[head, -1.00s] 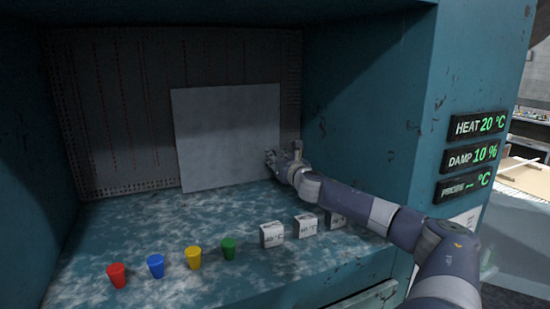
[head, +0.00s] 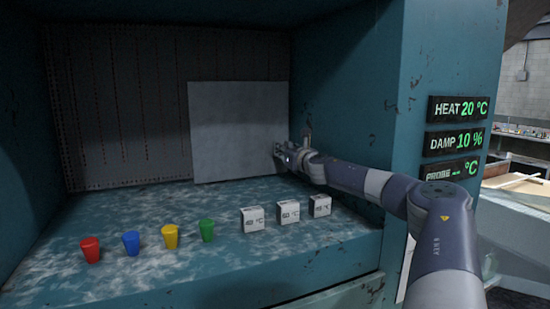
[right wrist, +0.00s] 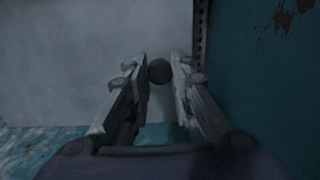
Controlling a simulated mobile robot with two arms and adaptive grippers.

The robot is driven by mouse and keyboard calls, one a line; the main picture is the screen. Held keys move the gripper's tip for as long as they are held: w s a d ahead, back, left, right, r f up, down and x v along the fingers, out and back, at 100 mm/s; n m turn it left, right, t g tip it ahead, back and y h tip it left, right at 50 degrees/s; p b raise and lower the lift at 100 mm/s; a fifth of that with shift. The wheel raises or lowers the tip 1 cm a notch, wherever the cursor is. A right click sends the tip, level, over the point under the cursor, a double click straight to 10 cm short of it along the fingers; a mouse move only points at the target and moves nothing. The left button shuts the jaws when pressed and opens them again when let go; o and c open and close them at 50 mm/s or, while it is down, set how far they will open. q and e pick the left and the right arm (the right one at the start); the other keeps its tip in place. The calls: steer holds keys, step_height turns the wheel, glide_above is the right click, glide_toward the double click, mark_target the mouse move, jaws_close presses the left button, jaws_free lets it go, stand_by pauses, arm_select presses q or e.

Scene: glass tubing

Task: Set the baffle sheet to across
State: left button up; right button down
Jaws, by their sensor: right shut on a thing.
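The baffle sheet (head: 236,130) is a flat pale grey panel standing upright near the back of the teal chamber, on its right side. Its right edge is close to the chamber's right wall. My right gripper (head: 281,155) is at the sheet's lower right edge. In the right wrist view the gripper (right wrist: 160,75) has its fingers either side of a dark round knob (right wrist: 159,71) in front of the sheet (right wrist: 75,60), and is shut on it. My left gripper is not in view.
Red (head: 90,250), blue (head: 131,243), yellow (head: 170,237) and green (head: 207,230) cups stand at the front of the chamber floor. Several white labelled blocks (head: 252,219) stand to their right, below my right arm. Displays (head: 459,109) are on the right post.

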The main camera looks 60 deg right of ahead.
steer(key=shift+d+f, duration=0.1)
steer(key=shift+f, duration=0.2)
steer(key=c, duration=1.4)
jaws_free()
steer(key=shift+o, duration=0.2)
steer(key=shift+r, duration=0.1)
steer(key=v, duration=0.7)
steer(key=shift+s, duration=0.3)
